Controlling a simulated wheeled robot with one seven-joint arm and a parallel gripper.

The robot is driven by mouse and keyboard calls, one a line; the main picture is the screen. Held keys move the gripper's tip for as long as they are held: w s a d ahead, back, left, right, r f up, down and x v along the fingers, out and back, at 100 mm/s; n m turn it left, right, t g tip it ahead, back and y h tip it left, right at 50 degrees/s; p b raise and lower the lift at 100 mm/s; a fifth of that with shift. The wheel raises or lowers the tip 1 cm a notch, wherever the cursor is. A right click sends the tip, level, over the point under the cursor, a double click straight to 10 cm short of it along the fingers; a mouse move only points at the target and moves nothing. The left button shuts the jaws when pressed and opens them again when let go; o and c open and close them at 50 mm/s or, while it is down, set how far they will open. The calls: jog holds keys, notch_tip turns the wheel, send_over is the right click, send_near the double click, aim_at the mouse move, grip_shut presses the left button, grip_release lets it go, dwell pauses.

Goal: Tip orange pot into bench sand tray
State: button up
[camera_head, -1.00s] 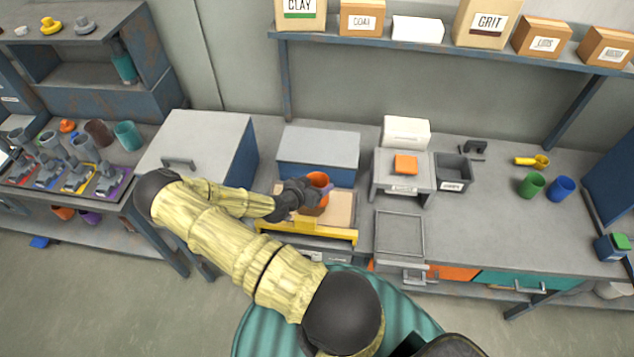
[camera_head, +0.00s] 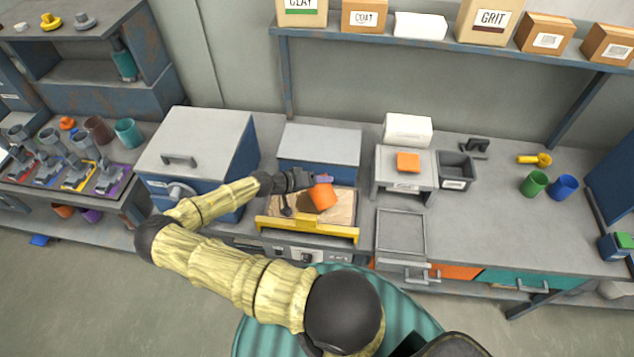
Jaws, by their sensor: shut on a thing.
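The orange pot (camera_head: 322,197) is above the right part of the sand tray (camera_head: 320,233), which has tan sand and a yellow front edge. The pot is tilted over, with its far end against my gripper (camera_head: 311,181). My gripper is shut on the pot, reaching in from the left. A small purple piece shows at the pot's upper end. I cannot tell whether the pot touches the sand or whether anything is coming out of it. A small dark thing (camera_head: 286,207) shows at the left of the sand.
A blue-grey box (camera_head: 318,145) stands behind the tray, and a large grey-lidded cabinet (camera_head: 197,140) to its left. A stand with an orange block (camera_head: 408,161) and a dark bin (camera_head: 455,168) are to the right. Green (camera_head: 533,184) and blue (camera_head: 563,187) cups stand further right.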

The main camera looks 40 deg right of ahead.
jog(key=shift+w+f+n+g+b, duration=0.15)
jog(key=shift+f+n+g+b, duration=0.15)
jog(key=shift+b, duration=0.25)
jog(key=shift+w+f+n+g+b, duration=0.25)
jog(key=shift+n+g+b, duration=0.3)
jog(key=shift+b, duration=0.7)
jog(key=shift+n+g+b, duration=0.35)
jog(key=shift+b, duration=0.15)
jog(key=shift+w, duration=0.1)
jog(key=shift+d+r+g, duration=0.1)
jog(key=shift+g, duration=0.2)
